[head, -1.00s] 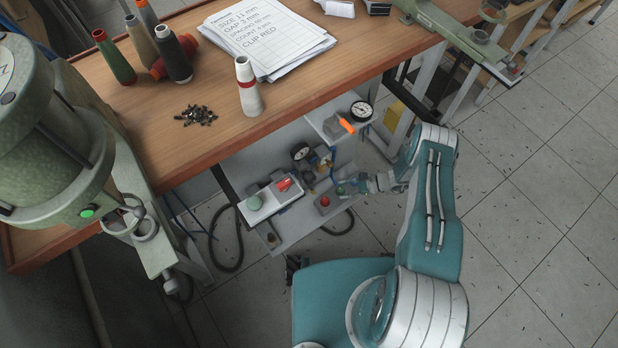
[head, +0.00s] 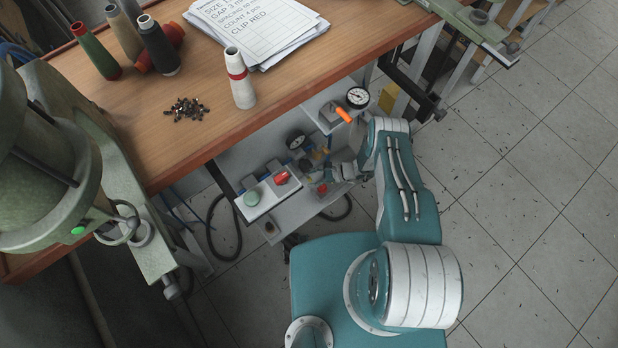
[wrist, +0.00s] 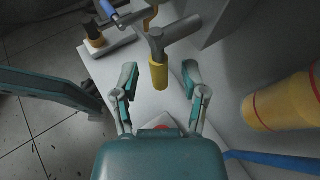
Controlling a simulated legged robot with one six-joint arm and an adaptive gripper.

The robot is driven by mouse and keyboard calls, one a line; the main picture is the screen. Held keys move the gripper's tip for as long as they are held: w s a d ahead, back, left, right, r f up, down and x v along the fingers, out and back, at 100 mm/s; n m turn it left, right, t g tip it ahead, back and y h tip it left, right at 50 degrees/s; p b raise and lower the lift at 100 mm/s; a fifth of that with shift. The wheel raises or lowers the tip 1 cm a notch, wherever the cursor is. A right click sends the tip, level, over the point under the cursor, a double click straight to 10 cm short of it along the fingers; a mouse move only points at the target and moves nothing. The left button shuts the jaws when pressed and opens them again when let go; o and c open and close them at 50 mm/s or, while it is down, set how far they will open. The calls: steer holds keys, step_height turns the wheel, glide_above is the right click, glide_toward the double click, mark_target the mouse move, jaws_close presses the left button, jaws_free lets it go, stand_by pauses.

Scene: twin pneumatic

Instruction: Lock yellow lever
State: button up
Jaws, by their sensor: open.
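The yellow lever (wrist: 158,72) shows in the wrist view as a yellow grip on a grey metal T-shaped shaft, standing over a pale shelf surface. My gripper (wrist: 159,82) is open, one finger on each side of the yellow grip, with visible gaps between them in the picture. I cannot tell how far the fingertips reach along the grip in depth. In the head view my gripper (head: 340,174) is among the pneumatic parts under the bench, and the lever is too small and hidden there to make out clearly.
Around it are a red-banded yellow cylinder (wrist: 283,102), a blue hose (wrist: 270,160) and a blue-handled part (wrist: 107,10). In the head view, an orange handle (head: 343,115), a gauge (head: 357,97) and a red switch (head: 281,178) sit close by. Open floor lies right.

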steer(key=shift+a+f, duration=0.25)
steer(key=shift+a, duration=0.35)
jaws_close()
steer(key=shift+s+a+m+y, duration=0.2)
steer(key=shift+m+y, duration=0.4)
steer(key=shift+y, duration=0.5)
jaws_free()
steer(key=shift+a, duration=0.1)
